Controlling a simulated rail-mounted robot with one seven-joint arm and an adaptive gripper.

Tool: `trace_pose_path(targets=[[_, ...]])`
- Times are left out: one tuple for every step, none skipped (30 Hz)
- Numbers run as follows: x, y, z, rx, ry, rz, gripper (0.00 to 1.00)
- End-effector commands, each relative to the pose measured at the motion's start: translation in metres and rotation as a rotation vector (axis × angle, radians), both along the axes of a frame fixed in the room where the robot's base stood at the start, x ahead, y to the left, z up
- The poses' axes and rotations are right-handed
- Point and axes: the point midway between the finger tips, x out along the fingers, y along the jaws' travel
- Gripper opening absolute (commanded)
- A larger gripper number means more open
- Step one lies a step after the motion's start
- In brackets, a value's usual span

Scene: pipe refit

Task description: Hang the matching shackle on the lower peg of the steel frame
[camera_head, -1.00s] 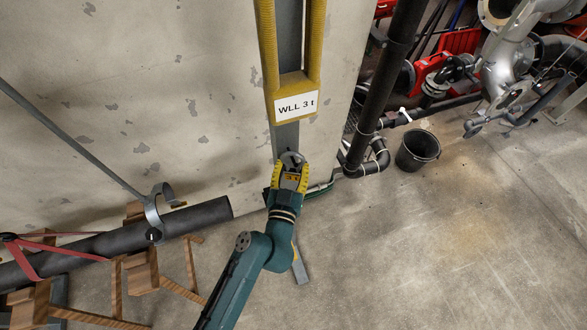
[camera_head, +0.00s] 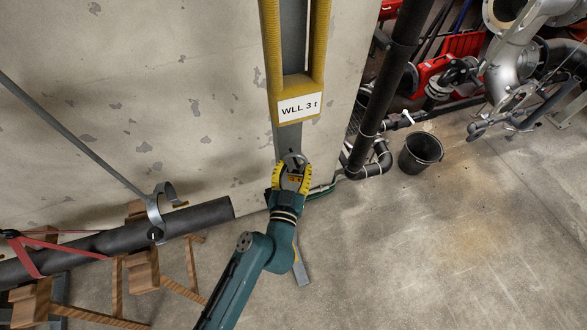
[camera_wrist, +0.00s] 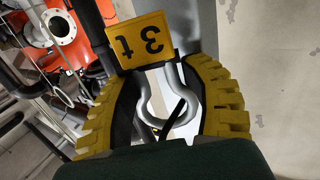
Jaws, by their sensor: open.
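A dark vertical pipe (camera_head: 388,80) and a black bucket (camera_head: 420,152) stand to the right. A dark pipe (camera_head: 200,219) lies on wooden supports (camera_head: 143,275) at the left. The concrete floor at lower right is clear.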

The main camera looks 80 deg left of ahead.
Motion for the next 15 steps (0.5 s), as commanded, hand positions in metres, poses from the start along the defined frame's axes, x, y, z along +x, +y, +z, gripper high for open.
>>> trace_pose_path(targets=[[-0.004, -0.006, -0.017, -0.022, 0.026, 0.003, 0.76], [-0.006, -0.009, -0.017, -0.022, 0.026, 0.002, 0.76], [-0.008, -0.015, -0.018, -0.024, 0.026, 0.001, 0.76], [-0.01, -0.02, -0.017, -0.022, 0.025, 0.0, 0.76], [-0.013, -0.025, -0.016, -0.02, 0.024, -0.001, 0.76], [-0.017, -0.033, -0.013, -0.017, 0.021, -0.001, 0.76], [-0.02, -0.041, -0.013, -0.018, 0.02, -0.004, 0.76], [-0.023, -0.047, -0.011, -0.014, 0.018, -0.005, 0.76], [-0.028, -0.057, -0.009, -0.012, 0.016, -0.004, 0.76], [-0.031, -0.064, -0.008, -0.011, 0.014, -0.006, 0.76], [-0.034, -0.07, -0.008, -0.01, 0.014, -0.007, 0.76], [-0.038, -0.078, -0.007, -0.008, 0.012, -0.006, 0.76], [-0.041, -0.084, -0.005, -0.006, 0.01, -0.006, 0.76], [-0.043, -0.089, -0.005, -0.007, 0.009, -0.007, 0.76], [-0.046, -0.095, -0.005, -0.006, 0.008, -0.006, 0.76]])
